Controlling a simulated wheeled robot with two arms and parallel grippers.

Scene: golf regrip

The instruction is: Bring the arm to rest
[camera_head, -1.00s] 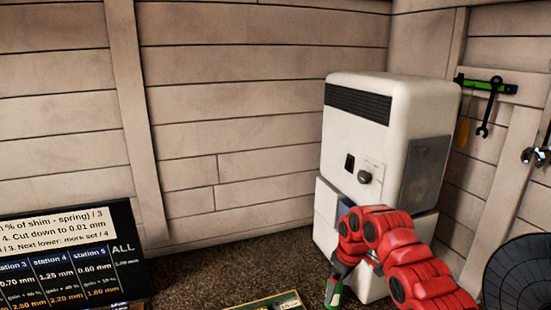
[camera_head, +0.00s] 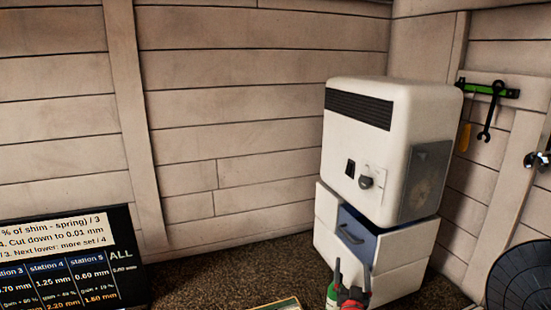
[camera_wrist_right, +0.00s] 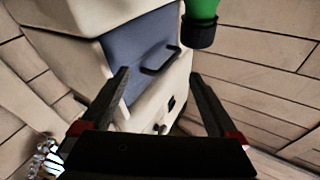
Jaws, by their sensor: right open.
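My right gripper (camera_head: 352,274) is low in the head view, in front of the white cabinet, with only its dark fingers and some red parts showing. In the right wrist view its two dark fingers (camera_wrist_right: 160,80) stand apart with nothing between them. The rest of the right arm is below the head view. My left gripper is not in view.
A white cabinet (camera_head: 405,265) with a blue drawer (camera_head: 356,235) stands ahead, under a white heater-like unit (camera_head: 365,135). A green bottle-like object (camera_head: 331,293) is beside the gripper, also in the wrist view (camera_wrist_right: 202,8). A dark sign (camera_head: 122,230) stands left.

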